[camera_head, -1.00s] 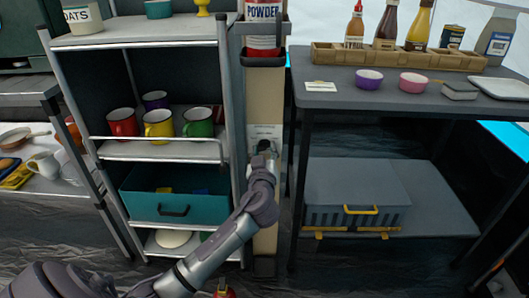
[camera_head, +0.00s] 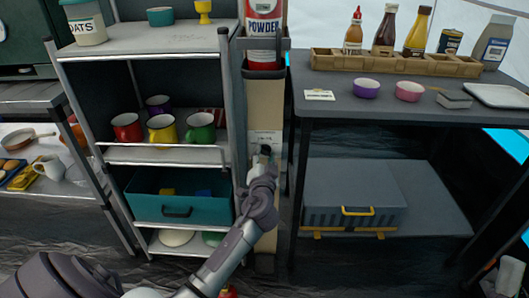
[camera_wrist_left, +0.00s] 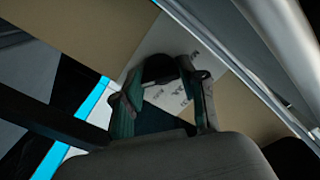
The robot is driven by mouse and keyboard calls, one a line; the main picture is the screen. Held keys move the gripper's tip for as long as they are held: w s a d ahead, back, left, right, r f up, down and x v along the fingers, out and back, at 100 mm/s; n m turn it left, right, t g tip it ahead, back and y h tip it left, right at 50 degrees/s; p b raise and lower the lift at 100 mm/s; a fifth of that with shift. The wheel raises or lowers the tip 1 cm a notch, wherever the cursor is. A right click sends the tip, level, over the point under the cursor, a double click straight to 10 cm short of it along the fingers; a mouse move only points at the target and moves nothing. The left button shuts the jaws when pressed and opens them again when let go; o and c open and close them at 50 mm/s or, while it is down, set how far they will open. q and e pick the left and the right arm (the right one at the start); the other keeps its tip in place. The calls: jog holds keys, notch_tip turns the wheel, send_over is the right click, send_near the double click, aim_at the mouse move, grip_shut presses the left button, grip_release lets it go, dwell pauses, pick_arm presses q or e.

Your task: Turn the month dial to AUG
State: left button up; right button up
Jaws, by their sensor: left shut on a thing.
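The month dial is a dark round knob (camera_wrist_left: 160,68) on a white panel (camera_wrist_left: 165,38) with small printed lettering. The panel also shows in the head view (camera_head: 264,137), low on a narrow tan post between the shelf unit and the table. My left gripper (camera_wrist_left: 162,88) is shut on the knob, with a finger on either side of it. In the head view the left gripper (camera_head: 264,158) covers much of the dial. The lettering is too small and partly hidden, so I cannot tell which month is set. My right gripper is not in view.
A shelf unit (camera_head: 150,45) with mugs and a teal bin (camera_head: 150,208) stands close to the left of the post. A dark table (camera_head: 420,107) with bottles and bowls stands close to the right. A powder container (camera_head: 264,25) hangs above the panel.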

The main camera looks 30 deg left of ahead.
pick_arm(q)
jog(key=m+p, duration=0.2)
jog(key=m, duration=0.2)
jog(key=shift+m, duration=0.4)
jog(key=shift+m+p, duration=1.35)
jog(key=shift+m, duration=1.65)
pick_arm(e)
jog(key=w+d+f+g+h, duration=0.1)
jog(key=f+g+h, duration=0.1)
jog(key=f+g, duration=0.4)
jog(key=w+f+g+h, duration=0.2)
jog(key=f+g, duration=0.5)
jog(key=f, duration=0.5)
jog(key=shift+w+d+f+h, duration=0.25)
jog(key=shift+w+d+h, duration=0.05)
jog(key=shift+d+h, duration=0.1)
pick_arm(q)
jog(key=o, duration=1.1)
jog(key=shift+o, duration=0.2)
